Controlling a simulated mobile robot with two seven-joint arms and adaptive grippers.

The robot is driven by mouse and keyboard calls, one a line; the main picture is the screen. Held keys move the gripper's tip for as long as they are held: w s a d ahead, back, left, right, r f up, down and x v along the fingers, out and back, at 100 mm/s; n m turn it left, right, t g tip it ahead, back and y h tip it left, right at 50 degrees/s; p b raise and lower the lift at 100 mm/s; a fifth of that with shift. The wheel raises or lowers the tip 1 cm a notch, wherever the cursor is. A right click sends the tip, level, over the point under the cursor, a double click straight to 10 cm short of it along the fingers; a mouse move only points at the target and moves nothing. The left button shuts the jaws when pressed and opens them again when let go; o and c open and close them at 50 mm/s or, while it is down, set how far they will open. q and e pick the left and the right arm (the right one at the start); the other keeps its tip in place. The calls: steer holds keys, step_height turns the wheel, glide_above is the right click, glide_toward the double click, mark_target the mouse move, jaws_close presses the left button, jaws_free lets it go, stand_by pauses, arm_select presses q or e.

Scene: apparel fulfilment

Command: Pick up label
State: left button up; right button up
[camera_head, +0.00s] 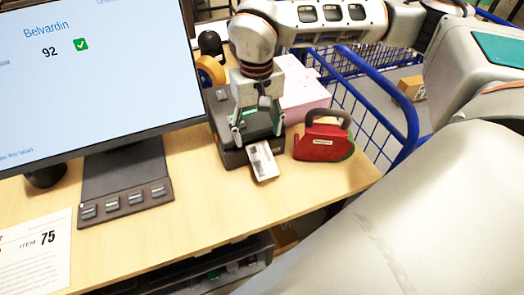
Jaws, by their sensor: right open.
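A small white printed label (263,162) sticks out of the front of the dark label printer (235,158) and hangs toward the table. My right gripper (257,134) points down over the printer, just behind the label. Its two fingers are spread apart, with nothing seen held between them. I cannot tell whether the fingers touch the printer. The gripper hides much of the printer's top. My left gripper is not in view.
A red tape dispenser (322,142) stands right of the label, with a pink box (305,95) behind. A monitor (90,75) fills the left. A printed sheet (36,255) lies front left. The wooden table (200,215) is clear in front. A blue-edged wire cart (375,125) stands right.

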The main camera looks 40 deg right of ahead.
mark_target(259, 151)
steer(key=f, duration=0.5)
steer(key=shift+s+a+f+b, duration=0.1)
steer(key=shift+s+f+b, duration=0.05)
steer(key=shift+s+b, duration=0.2)
steer(key=c, duration=0.8)
